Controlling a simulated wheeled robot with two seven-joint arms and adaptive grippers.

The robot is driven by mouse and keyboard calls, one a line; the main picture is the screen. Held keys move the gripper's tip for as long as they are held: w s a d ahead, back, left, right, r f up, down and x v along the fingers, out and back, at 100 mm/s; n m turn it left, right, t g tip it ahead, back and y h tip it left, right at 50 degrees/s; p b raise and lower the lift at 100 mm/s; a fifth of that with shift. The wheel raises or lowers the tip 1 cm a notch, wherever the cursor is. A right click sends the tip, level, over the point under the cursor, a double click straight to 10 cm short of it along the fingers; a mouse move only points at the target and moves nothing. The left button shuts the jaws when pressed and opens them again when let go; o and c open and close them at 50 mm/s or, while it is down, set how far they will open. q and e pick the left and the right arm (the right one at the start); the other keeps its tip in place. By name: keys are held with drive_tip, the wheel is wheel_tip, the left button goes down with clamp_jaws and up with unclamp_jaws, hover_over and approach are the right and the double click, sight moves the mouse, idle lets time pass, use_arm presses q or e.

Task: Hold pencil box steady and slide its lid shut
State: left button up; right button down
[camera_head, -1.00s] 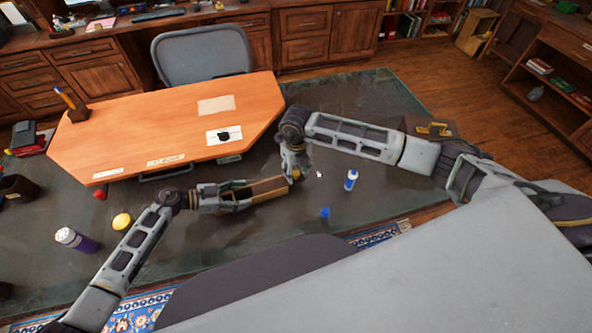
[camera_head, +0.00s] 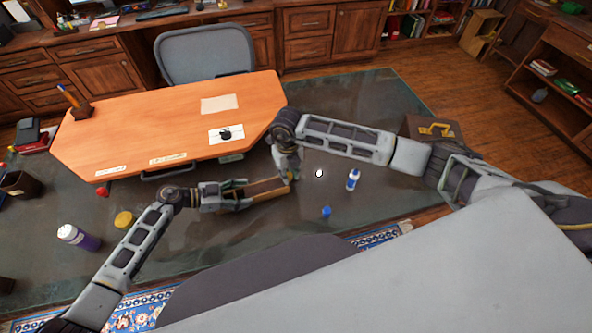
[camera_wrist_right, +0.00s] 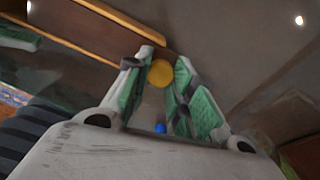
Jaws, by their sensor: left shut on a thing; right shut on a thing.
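The brown wooden pencil box (camera_head: 268,187) is long and narrow, low over the dark glass tabletop in the head view. Its brown edge (camera_wrist_right: 75,28) seems to show at upper left in the right wrist view. My left gripper (camera_head: 238,194) is shut on the box's left part. My right gripper (camera_head: 290,175) is at the box's right end. In the right wrist view, a yellow round piece (camera_wrist_right: 160,73) sits between its fingers, which are shut on it. I cannot tell whether this piece belongs to the lid, or how far the lid covers the box.
A blue-white bottle (camera_head: 353,179), a blue item (camera_head: 326,212) and a small white round spot (camera_head: 319,173) are right of the box. An orange raised board (camera_head: 180,125) stands behind.

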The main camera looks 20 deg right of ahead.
sight(280, 182)
use_arm(q)
drive_tip(key=shift+d, duration=0.1)
use_arm(e)
drive_tip(key=shift+a, duration=1.75)
drive_tip(key=c, duration=1.2)
unclamp_jaws()
drive_tip(key=shift+o, duration=0.2)
drive_tip(key=shift+d+r, duration=0.1)
drive_tip(key=shift+r, duration=0.2)
wheel_tip(280, 182, up, 11)
drive_tip(key=shift+r, duration=0.2)
